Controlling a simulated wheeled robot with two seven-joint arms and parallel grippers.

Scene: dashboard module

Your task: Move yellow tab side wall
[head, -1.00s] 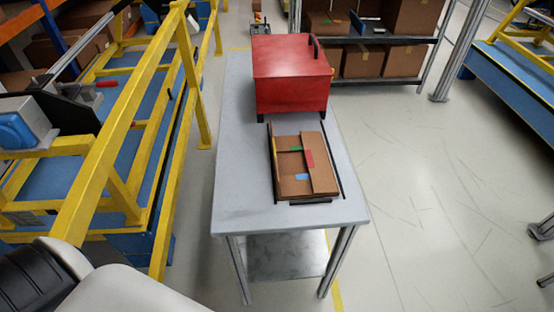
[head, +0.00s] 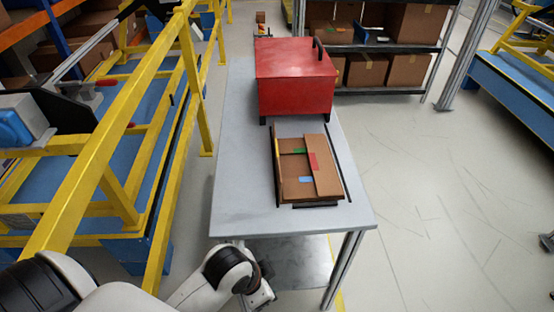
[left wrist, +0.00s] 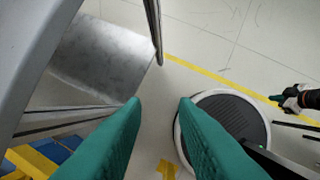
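A shallow open cardboard box (head: 327,178) lies on the grey table in the head view. Green, red and blue tabs show on its flaps and walls. My left gripper (head: 262,297) is low in front of the table's near edge, well apart from the box. In the left wrist view its two green fingers (left wrist: 160,103) are spread with nothing between them. What looks like my right gripper (left wrist: 287,100) is small at the right of that view; its fingers are unclear.
A red case (head: 295,80) stands on the table (head: 240,190) behind the box. Dark strips border the box. A yellow frame (head: 125,130) runs along the left. Shelves with cartons (head: 370,65) stand behind. The floor to the right is clear.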

